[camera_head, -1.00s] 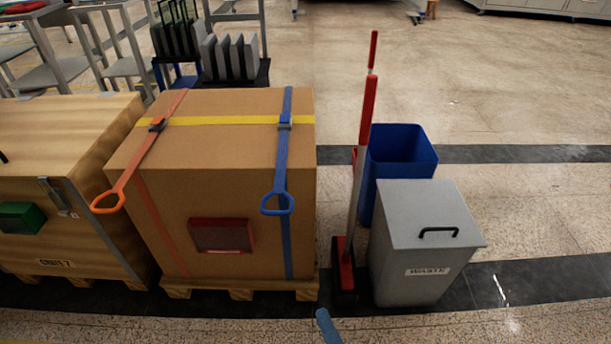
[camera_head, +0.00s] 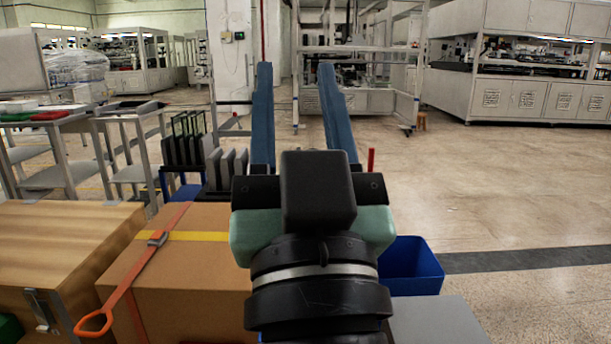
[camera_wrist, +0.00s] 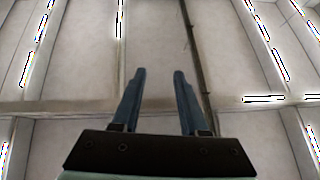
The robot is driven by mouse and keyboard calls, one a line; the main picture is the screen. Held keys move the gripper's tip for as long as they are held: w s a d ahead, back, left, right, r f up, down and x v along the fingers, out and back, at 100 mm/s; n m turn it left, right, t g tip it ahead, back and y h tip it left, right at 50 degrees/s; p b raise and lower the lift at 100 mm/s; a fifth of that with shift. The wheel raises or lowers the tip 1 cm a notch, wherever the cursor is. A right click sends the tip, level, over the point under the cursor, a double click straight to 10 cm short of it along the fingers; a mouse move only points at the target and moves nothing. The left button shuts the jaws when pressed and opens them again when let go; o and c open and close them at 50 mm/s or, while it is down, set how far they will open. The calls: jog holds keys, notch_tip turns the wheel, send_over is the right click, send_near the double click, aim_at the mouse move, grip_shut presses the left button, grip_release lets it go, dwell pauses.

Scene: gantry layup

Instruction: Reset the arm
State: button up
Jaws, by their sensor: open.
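My gripper (camera_head: 295,112) is raised in the middle of the head view, its two blue fingers pointing up and apart. Nothing is between them. In the wrist view my gripper (camera_wrist: 157,98) also shows open and empty against the ceiling and its bright light strips. My wrist and gripper body hide part of the cardboard box (camera_head: 190,265) and most of what stands behind it.
A wooden crate (camera_head: 60,240) stands at the left, beside the box with its orange strap (camera_head: 135,275). A blue bin (camera_head: 415,268) and a grey waste bin lid (camera_head: 440,320) are at the right. Shelving tables (camera_head: 75,130) stand back left. Open floor (camera_head: 520,210) lies right.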

jog(key=s+r+t+h+p, duration=0.1)
jog(key=s+r+p, duration=0.1)
jog(key=r+p, duration=1.6)
jog(key=s+r+t+h+p, duration=0.1)
jog(key=s+r+p, duration=0.1)
jog(key=r+p, duration=1.7)
notch_tip(320, 180, up, 6)
jog(key=shift+s+d+f+m+h, duration=0.25)
jog(key=shift+s+m+h, duration=0.05)
jog(key=shift+s+m, duration=0.1)
